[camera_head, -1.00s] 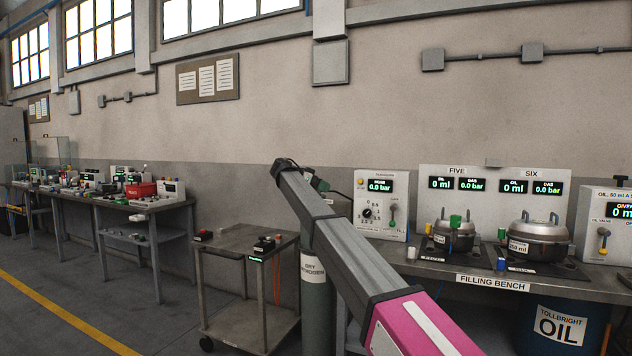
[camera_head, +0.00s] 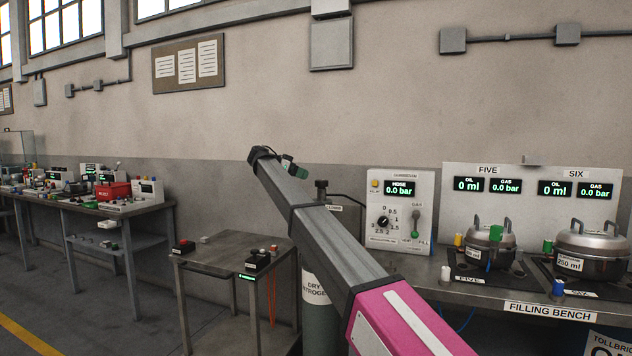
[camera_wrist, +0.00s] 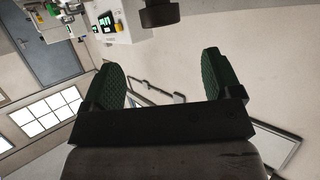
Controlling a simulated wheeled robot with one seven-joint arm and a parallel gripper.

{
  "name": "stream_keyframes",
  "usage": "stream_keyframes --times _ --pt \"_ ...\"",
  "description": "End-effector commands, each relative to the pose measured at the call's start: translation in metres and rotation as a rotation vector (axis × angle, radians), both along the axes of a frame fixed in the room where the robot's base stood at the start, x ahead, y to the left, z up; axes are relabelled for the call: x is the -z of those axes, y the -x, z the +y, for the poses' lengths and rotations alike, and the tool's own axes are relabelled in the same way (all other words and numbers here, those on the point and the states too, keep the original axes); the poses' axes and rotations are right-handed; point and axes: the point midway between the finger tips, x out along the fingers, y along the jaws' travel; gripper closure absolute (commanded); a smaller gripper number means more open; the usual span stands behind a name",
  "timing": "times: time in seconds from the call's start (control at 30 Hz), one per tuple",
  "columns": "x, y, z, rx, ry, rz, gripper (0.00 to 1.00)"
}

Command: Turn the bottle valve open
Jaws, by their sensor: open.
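The grey-green gas bottle (camera_head: 319,318), labelled as dry nitrogen, stands between the cart and the filling bench, partly hidden by my arm. Its dark valve knob (camera_head: 321,185) shows above my arm, with a small white tag just below it. My gripper (camera_head: 298,170) has green fingers and is just left of the knob in the head view. In the wrist view, my gripper (camera_wrist: 163,65) is open with nothing between its fingers. A dark round part (camera_wrist: 159,13), apparently the knob, lies beyond the fingertips at the top edge, apart from them.
A hose panel (camera_head: 400,215) reads 0.0 bar and stands on the filling bench (camera_head: 480,294). Two lidded pots are on the bench at right. A grey cart (camera_head: 222,257) with small boxes stands left of the bottle. Open floor lies at far left.

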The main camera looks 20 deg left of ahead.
Motion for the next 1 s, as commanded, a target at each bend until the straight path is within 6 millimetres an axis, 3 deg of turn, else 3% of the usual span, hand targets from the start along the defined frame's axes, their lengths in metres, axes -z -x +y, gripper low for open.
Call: stream_keyframes --times 0.27,0.8,1.0 --pt "0.006 -0.009 -0.012 0.001 0.0 0.0 0.16" --pt "0.038 -0.06 -0.07 0.001 -0.001 0.001 0.16" --pt "0.041 -0.065 -0.076 -0.001 0.0 0.0 0.16"
